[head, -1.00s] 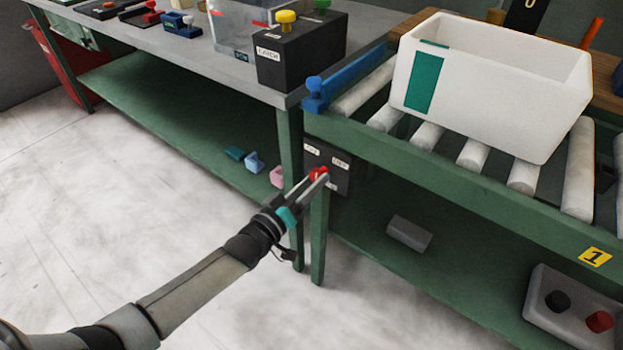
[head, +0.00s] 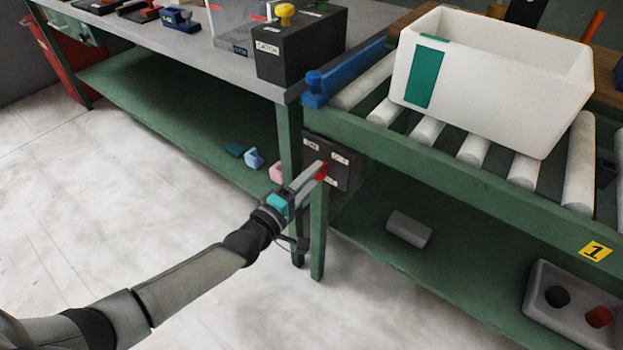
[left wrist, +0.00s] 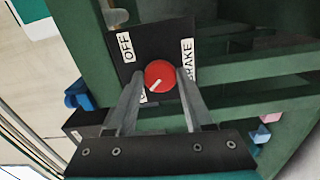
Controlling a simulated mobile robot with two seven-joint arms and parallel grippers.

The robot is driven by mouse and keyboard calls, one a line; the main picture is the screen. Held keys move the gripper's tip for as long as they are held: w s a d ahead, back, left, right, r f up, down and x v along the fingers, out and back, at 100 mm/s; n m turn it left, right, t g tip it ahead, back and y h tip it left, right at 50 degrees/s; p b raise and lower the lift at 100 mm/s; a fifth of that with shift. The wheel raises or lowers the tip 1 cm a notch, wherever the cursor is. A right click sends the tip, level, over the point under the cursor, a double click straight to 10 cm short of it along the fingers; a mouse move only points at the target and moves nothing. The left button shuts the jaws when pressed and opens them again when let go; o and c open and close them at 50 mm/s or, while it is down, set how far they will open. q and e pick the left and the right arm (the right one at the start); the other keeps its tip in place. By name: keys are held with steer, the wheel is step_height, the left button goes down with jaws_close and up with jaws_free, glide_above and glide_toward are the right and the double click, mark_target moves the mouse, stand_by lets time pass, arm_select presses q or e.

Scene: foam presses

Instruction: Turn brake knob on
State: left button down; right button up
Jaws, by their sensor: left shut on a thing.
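The brake knob (head: 322,173) is a red round knob on a black panel (head: 340,160) under the left end of the roller conveyor. In the left wrist view the red knob (left wrist: 160,74) sits between my two fingers, with its white mark pointing to the lower left. The panel there carries an OFF label (left wrist: 126,47), a BRAKE label (left wrist: 187,52) and a third label mostly hidden by a finger. My left gripper (head: 319,170) is shut on the knob, a finger on each side. My right gripper is not in view.
A green table leg (head: 319,235) stands right beside the panel, close to my gripper. The conveyor above carries a white bin (head: 490,85). The floor at left is clear.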

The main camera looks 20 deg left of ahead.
arm_select(q)
steer(key=shift+n, duration=0.5)
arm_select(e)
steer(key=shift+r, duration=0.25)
arm_select(q)
steer(key=shift+c, duration=1.4)
jaws_free()
steer(key=shift+s, duration=0.1)
steer(key=p+v, duration=0.3)
steer(key=v, duration=1.2)
steer(key=shift+p, duration=0.4)
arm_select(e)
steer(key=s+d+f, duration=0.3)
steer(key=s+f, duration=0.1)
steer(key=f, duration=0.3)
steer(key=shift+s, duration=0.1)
